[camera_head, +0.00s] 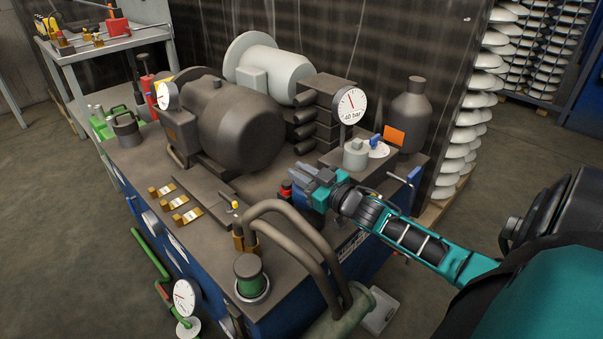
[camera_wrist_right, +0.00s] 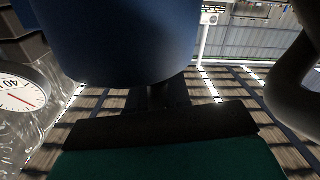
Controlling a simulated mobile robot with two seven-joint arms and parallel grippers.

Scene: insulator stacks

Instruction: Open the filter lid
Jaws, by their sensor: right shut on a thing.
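My right gripper (camera_head: 308,187) reaches in from the right over the front right part of the blue unit's top. It is shut on a blue rounded part, which I take to be the filter lid. This blue part (camera_wrist_right: 115,40) fills the upper left of the right wrist view, close to the dark pad. In the head view the jaws largely hide it, and I cannot tell whether it is raised from its seat. A small red and black fitting (camera_head: 286,189) stands just left of the jaws. My left gripper is not in view.
A thick bent pipe (camera_head: 285,205) rises close in front of the jaws. A green cylinder with a dark cap (camera_head: 248,268) stands at the near corner. A 40 bar gauge (camera_head: 350,106) stands behind the gripper, beside a dark bottle (camera_head: 410,110).

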